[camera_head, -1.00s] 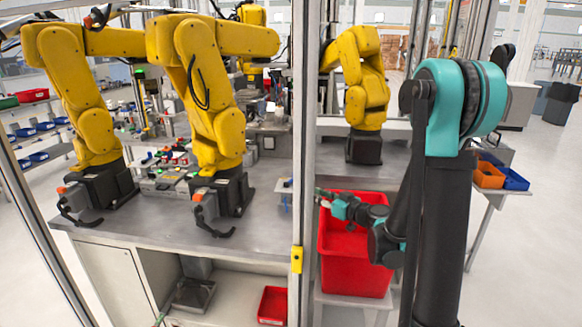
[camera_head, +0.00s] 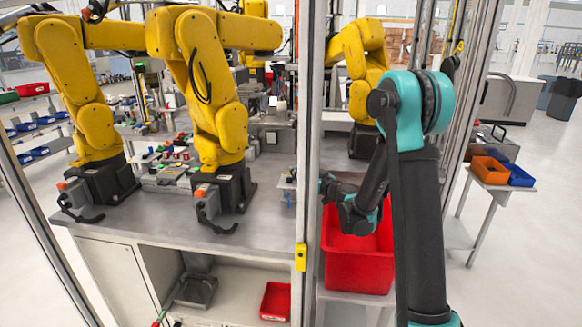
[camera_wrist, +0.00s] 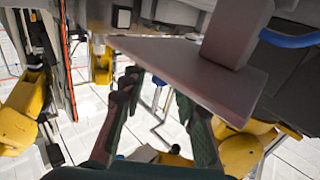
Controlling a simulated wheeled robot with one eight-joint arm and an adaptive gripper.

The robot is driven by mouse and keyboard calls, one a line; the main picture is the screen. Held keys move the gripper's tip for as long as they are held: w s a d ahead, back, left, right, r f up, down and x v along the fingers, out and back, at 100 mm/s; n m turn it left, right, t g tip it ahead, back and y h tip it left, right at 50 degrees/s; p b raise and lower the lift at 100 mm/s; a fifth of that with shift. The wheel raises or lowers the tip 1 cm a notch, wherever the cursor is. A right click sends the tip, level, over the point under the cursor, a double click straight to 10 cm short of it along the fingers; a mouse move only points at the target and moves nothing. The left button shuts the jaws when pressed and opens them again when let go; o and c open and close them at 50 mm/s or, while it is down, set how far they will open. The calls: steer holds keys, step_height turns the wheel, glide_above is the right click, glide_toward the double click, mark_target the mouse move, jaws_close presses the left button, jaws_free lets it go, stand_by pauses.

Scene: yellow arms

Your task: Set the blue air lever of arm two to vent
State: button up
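Yellow arms stand on a grey bench; two large ones, at the left (camera_head: 80,95) and middle (camera_head: 205,90), have grey boxes with orange knobs at their bases. I cannot tell which arm is arm two. No blue air lever can be made out in the head view. A curved blue piece (camera_wrist: 290,40) shows at the upper right of the wrist view; I cannot tell whether it is the lever. My gripper (camera_wrist: 160,115) has its dark fingers apart, with floor showing between them. In the head view it is small and dark beside the post, above the red bin.
A metal post (camera_head: 309,120) with a yellow switch (camera_head: 300,257) stands beside my arm. A red bin (camera_head: 358,262) is below my forearm. A pinkish-brown plate (camera_wrist: 175,65) crosses close above my fingers. Orange (camera_head: 489,170) and blue (camera_head: 512,176) trays sit right.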

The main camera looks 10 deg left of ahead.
steer(key=shift+x, duration=2.5)
jaws_close()
